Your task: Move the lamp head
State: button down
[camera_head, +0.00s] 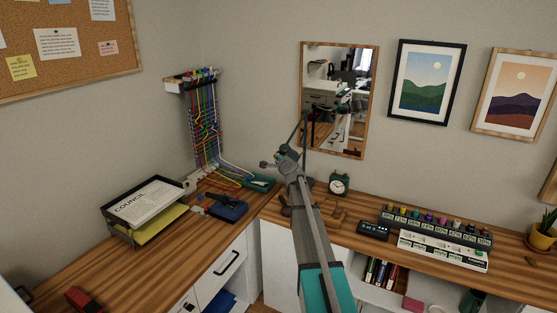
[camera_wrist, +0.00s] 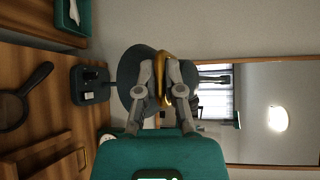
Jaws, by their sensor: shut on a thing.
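The lamp head (camera_wrist: 129,72) is a dark grey-teal round shade with a gold part (camera_wrist: 162,68) in the middle of the wrist view. My gripper (camera_wrist: 163,90) has both fingers closed in on the gold part, touching the head. A dark block (camera_wrist: 90,85), which looks like the lamp's base, stands on the desk (camera_wrist: 85,30) beside the shade. In the head view my arm reaches up over the desk corner, and my gripper is hard to make out near its far end. The lamp head cannot be told apart from the arm there.
A wood-framed mirror (camera_head: 302,100) hangs behind the arm. A green clock (camera_head: 339,184) stands right of the arm, and a green tray (camera_head: 262,183) lies left. A magnifying glass (camera_wrist: 14,110) lies on the desk. A paper tray (camera_head: 118,222) stands further left.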

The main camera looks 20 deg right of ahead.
jog(key=c, duration=0.7)
grip_release()
jog(key=shift+c, duration=0.2)
notch_tip(320, 180, up, 12)
jog(key=s+a+p, duration=0.2)
jog(key=p, duration=1)
jog(key=s+a+r+p, duration=0.1)
jog(key=s+r+p, duration=0.1)
jog(key=s, duration=1.1)
jog(key=s+a+f+n+g+y+b, duration=0.2)
jog(key=s+a+f+n+g+b, duration=0.1)
jog(key=a+f+n, duration=0.3)
jog(key=s+a+f+n+g+y+b, duration=0.3)
jog(key=a+f, duration=0.7)
jog(key=a, duration=0.4)
jog(key=shift+s+f+n+g+y+b, duration=0.35)
jog(key=shift+s+n+g+b, duration=0.5)
jog(key=shift+n, duration=0.85)
